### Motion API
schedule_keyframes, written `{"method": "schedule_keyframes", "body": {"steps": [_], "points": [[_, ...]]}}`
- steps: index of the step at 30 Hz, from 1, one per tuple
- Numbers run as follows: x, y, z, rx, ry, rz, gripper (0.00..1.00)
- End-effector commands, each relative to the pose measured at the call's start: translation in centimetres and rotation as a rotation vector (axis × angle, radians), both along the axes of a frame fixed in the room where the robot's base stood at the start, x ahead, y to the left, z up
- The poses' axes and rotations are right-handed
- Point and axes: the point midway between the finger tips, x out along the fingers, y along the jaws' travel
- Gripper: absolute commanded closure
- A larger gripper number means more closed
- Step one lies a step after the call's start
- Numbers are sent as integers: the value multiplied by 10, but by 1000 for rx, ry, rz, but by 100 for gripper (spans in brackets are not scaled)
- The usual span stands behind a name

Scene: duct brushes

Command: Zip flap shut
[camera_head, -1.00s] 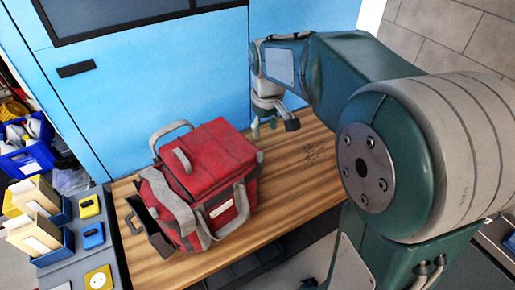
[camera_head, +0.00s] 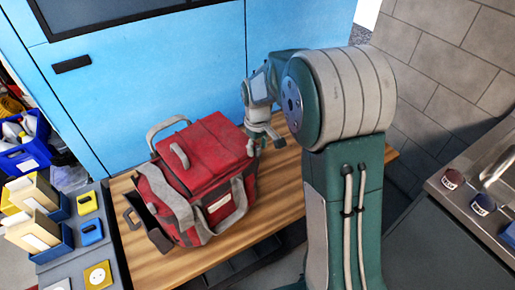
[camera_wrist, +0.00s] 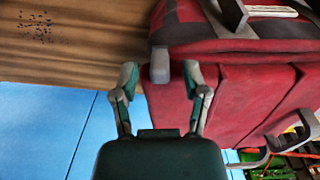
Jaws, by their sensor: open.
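A red and grey tool bag (camera_head: 178,208) stands on the wooden bench, with its red top flap (camera_head: 205,145) lying over the top. My gripper (camera_head: 262,143) is at the bag's far right corner in the head view. In the wrist view my gripper (camera_wrist: 161,72) is open, with its two fingers apart. A small grey tab (camera_wrist: 159,66) at the bag's corner shows between the fingertips, with space on both sides. I cannot tell if this tab is the zip's pull. The right finger is close to the red fabric (camera_wrist: 245,95).
The wooden bench top (camera_head: 280,195) is clear to the right of the bag. A blue cabinet (camera_head: 150,80) rises behind it. A grey surface with blue bins (camera_head: 50,245) and yellow items is at left. A sink counter (camera_head: 470,190) is at right.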

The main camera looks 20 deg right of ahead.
Motion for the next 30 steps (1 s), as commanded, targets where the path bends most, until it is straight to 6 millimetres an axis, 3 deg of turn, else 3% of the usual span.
{"method": "schedule_keyframes", "body": {"steps": [11, 12, 15, 16, 25, 30], "points": [[0, 0, -10, 0, -1, 0, 41], [0, 0, -10, 0, -1, 0, 46], [0, 0, -10, 0, -1, 0, 90], [0, 0, -10, 0, -1, 0, 100], [-1, 3, -11, 0, 0, 1, 100], [-10, 20, -11, 1, 2, 4, 100]]}}
